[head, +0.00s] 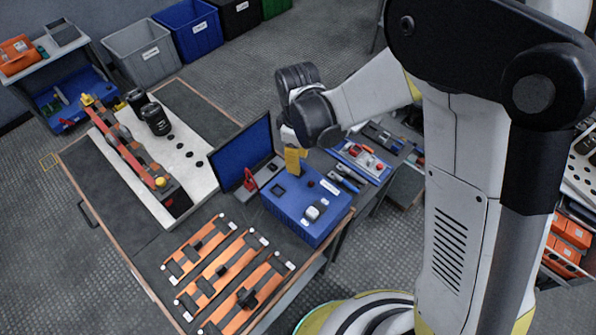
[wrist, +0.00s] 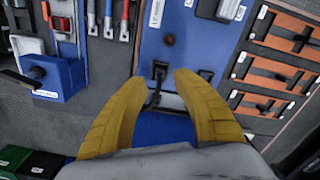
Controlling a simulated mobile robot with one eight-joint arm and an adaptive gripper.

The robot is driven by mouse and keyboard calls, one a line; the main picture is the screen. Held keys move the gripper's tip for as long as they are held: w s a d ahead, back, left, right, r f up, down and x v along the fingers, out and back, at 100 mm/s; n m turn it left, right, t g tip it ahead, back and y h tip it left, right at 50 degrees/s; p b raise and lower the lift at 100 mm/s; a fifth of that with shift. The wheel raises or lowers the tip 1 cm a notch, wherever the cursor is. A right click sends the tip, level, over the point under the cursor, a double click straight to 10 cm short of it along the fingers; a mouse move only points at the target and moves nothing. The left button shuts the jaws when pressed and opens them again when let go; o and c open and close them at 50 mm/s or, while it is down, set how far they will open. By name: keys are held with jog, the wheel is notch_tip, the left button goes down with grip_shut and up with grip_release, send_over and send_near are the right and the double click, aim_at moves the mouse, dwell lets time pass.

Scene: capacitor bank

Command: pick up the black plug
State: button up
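A small black piece (wrist: 160,70) that looks like the black plug sits on the top of the blue box (wrist: 190,50). It also shows in the head view as a dark square (head: 278,190) on the blue box (head: 292,222). A thin black line runs from it between the fingers. My gripper (head: 295,160) is above the box's back edge, its yellow fingers pointing down. In the wrist view my gripper (wrist: 159,78) is open and empty, with the black piece just beyond and between its fingertips. I cannot tell the exact height gap.
A laptop with a blue screen (head: 241,155) stands left of the box. A dark red button (head: 310,183) and a white-and-black device (head: 315,211) are on the box. Orange strips (head: 222,268) lie in front, and tools (head: 347,175) lie to the right.

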notch_tip(320, 180, down, 2)
jog(key=shift+f, duration=0.25)
jog(key=shift+r, duration=0.1)
grip_shut()
jog(key=shift+r, duration=0.1)
notch_tip(320, 180, up, 4)
jog(key=shift+r+p, duration=0.1)
jog(key=shift+p, duration=0.9)
jog(key=d+r+p, duration=0.1)
jog(key=d+r, duration=0.2)
jog(key=d, duration=0.2)
jog(key=s+d+r+p, duration=0.1)
jog(key=d+r+p, duration=0.1)
jog(key=d, duration=0.4)
jog(key=shift+s+d+r+p, duration=0.3)
jog(key=shift+r, duration=0.55)
